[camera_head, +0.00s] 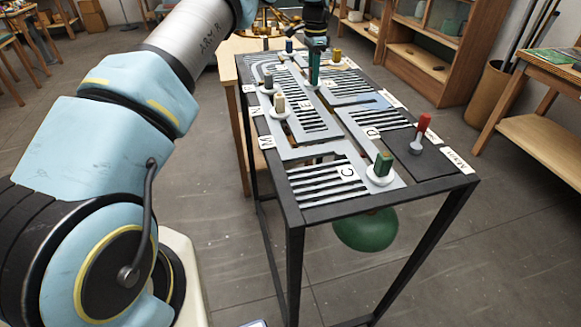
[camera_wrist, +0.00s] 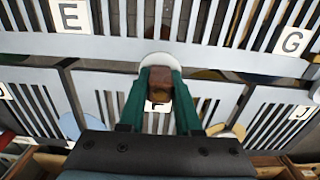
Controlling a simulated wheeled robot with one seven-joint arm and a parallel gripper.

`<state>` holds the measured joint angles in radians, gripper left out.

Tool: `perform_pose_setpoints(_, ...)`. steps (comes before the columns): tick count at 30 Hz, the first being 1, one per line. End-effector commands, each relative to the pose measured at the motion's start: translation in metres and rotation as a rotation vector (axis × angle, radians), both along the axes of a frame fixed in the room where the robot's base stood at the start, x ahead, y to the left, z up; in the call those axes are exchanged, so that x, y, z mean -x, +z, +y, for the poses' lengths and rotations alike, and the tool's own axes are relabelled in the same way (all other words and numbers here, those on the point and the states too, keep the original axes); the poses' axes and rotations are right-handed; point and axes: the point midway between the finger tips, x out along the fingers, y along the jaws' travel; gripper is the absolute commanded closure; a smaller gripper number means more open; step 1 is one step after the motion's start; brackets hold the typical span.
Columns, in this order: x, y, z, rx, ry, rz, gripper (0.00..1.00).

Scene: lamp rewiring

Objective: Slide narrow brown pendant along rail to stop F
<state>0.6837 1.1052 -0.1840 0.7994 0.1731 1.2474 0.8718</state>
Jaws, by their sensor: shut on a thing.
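The brown handle (camera_wrist: 160,84) of the narrow pendant stands on a white disc (camera_wrist: 161,60) on the slotted grey rail plate. My gripper (camera_wrist: 158,92) is shut on this handle, with one green finger on each side. A white label (camera_wrist: 157,106), partly hidden and seeming to read F, shows just below the handle in the wrist view. In the head view my gripper (camera_head: 315,72) is at the plate's far middle, and the brown handle cannot be made out there. The pendant's shade is hidden under the plate.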

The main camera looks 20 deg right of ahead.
Motion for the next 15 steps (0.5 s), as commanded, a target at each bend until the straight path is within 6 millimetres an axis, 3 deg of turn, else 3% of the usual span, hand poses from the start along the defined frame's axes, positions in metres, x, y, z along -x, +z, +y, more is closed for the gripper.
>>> perform_pose_setpoints(7, 0.0006, -0.0016, 0.001, -0.002, 0.0, 0.002, 1.0)
perform_pose_setpoints(8, 0.0006, -0.0016, 0.001, -0.002, 0.0, 0.002, 0.67)
perform_pose_setpoints(15, 0.0007, -0.0017, 0.0008, -0.002, 0.0, 0.002, 0.4)
